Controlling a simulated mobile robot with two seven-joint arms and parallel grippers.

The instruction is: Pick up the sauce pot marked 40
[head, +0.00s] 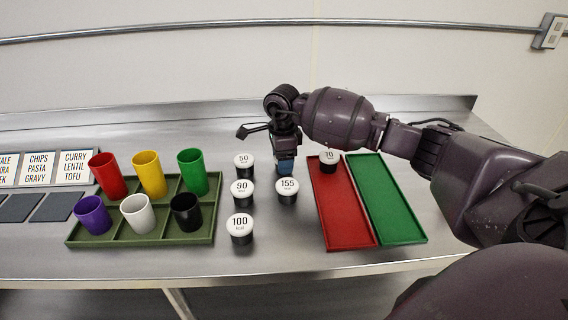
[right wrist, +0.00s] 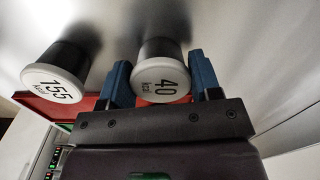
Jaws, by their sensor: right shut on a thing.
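The sauce pot marked 40 (right wrist: 162,72) is black with a white lid and shows in the right wrist view between the two blue fingers of my right gripper (right wrist: 162,85). In the head view my right gripper (head: 286,166) points down at the counter behind the pot marked 155 and hides the pot marked 40. The right gripper is shut on the pot marked 40. I cannot tell whether the pot still touches the counter. My left gripper is not in view.
Pots marked 50 (head: 243,161), 90 (head: 241,189), 100 (head: 240,224) and 155 (head: 287,187) stand close by. A pot marked 70 (head: 329,157) sits at the back of the red tray (head: 345,222). A green tray (head: 388,205) and a cup rack (head: 150,239) flank them.

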